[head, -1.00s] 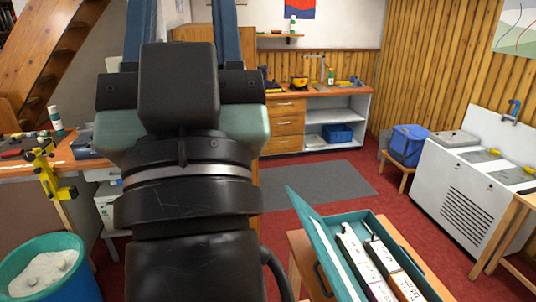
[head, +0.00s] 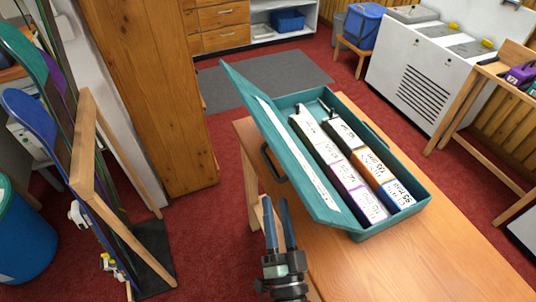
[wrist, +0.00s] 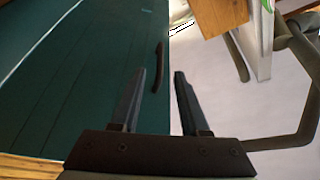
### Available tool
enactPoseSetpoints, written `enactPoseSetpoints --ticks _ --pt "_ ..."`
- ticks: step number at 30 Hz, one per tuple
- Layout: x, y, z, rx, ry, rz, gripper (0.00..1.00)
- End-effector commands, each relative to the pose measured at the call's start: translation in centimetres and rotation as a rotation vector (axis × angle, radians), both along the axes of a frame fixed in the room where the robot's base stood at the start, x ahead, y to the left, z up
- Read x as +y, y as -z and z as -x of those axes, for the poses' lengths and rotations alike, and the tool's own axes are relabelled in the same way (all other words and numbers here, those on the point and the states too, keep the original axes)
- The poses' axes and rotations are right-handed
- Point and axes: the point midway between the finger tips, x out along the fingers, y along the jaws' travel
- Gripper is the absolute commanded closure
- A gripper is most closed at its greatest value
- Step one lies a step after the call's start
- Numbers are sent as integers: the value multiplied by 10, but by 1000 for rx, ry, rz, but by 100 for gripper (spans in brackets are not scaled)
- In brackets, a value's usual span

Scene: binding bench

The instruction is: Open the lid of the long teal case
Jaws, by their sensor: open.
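The long teal case (head: 408,208) lies on a wooden table in the head view. Its lid (head: 268,128) stands open, raised along the case's left side and leaning outward to the left. Inside the case lie long boxes with white, purple and orange labels (head: 345,178). A dark handle (head: 273,163) sits on the lid's outer left side. My gripper (head: 277,199) is open and empty, just in front of the handle in the head view. In the wrist view, the teal lid fills the left, and the handle (wrist: 158,68) shows beyond my open gripper's fingertips (wrist: 160,74); I cannot tell whether they touch.
The wooden table (head: 440,255) is bare in front of the case. A wooden rack with boards (head: 85,150) stands at left, beside a tall wooden cabinet (head: 150,90). A white unit (head: 410,85) stands behind at right. Red floor lies open between cabinet and table.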

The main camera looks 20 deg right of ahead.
Motion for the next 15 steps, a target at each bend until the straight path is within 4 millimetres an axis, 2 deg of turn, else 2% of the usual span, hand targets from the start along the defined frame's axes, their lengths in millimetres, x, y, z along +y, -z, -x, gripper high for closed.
enactPoseSetpoints --ticks 1,9,15 --pt "-3 -7 -10 -4 1 2 55" --pt "-15 -23 -61 -4 2 3 55" --pt "-20 -31 -88 -3 0 2 55"
